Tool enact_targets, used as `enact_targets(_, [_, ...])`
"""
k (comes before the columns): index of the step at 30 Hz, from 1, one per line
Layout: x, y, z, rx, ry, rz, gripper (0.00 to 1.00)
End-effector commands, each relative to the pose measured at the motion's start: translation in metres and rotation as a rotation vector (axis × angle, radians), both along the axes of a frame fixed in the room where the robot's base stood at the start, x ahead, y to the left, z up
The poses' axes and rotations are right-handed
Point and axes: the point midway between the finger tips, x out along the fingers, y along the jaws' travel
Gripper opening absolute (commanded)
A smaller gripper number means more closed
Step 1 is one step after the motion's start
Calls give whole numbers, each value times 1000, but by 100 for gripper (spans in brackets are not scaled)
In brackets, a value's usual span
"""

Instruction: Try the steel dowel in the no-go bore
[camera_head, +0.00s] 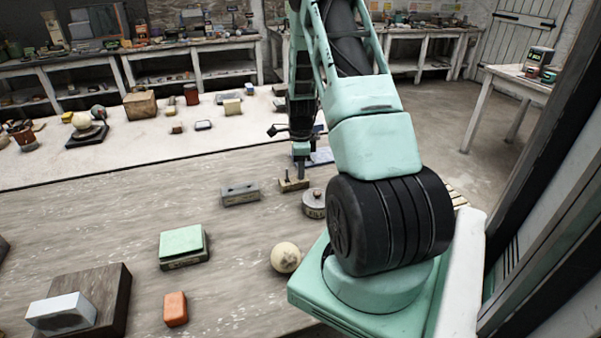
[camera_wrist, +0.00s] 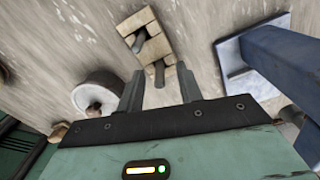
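A small pale wooden block (camera_wrist: 151,50) holds two dark grey dowels in the wrist view. One dowel (camera_wrist: 139,40) is at its far end. The other dowel (camera_wrist: 158,72) is at its near end, in line with the gap between my fingers. My gripper (camera_wrist: 160,76) is open, with space on both sides of that dowel. The block also shows in the head view (camera_head: 294,185), under my gripper (camera_head: 301,172). I cannot tell which dowel is steel. A grey block (camera_head: 240,194) lies left of the wooden block; I cannot make out any bore in it.
A round grey lidded tin (camera_head: 314,205) stands close to the wooden block. A blue post on a pale blue base (camera_wrist: 234,57) stands right of my gripper in the wrist view. A cream ball (camera_head: 285,257) and a green-topped box (camera_head: 183,244) lie nearer. Bare table lies left of the grey block.

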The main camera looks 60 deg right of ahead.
Motion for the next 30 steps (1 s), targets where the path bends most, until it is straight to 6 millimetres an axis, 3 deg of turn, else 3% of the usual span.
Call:
enact_targets(9, [0,0,-8,0,-1,-1,36])
enact_targets(10, [0,0,-8,0,-1,-1,33])
enact_targets(14, [0,0,-8,-1,-1,-1,0])
enact_targets(24, [0,0,-6,-2,-1,0,0])
enact_targets(30, [1,-1,17,-5,-5,0,0])
